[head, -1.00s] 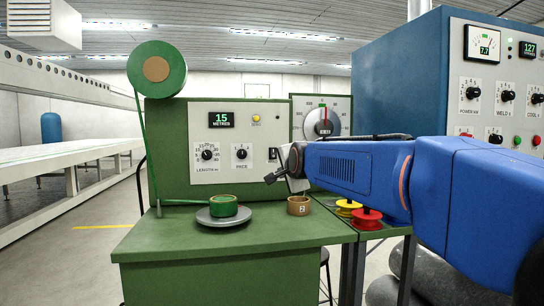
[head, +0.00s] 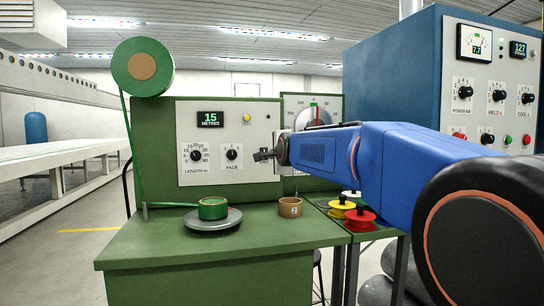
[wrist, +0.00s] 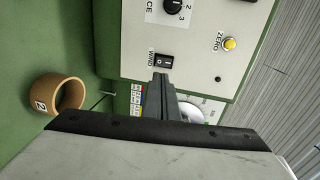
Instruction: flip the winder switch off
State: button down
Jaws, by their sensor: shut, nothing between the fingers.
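The winder switch (wrist: 164,61) is a small black rocker marked WIND on the white panel of the green winder (head: 160,130). It shows in the wrist view, which is turned sideways; which way it is tipped I cannot tell. My gripper (wrist: 161,80) is shut and empty, its fingertips right beside the switch. I cannot tell whether they touch it. In the head view my gripper (head: 262,156) is in front of the panel's right part and hides the switch.
On the green bench (head: 180,255) are a green roll (head: 212,209) on a grey disc and a brown ring (head: 290,208). Coloured spools (head: 359,218) stand under my arm.

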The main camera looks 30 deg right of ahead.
jog(key=x, duration=1.1)
jog(key=shift+w, duration=0.3)
jog(key=shift+d+f, duration=0.1)
jog(key=shift+d, duration=0.05)
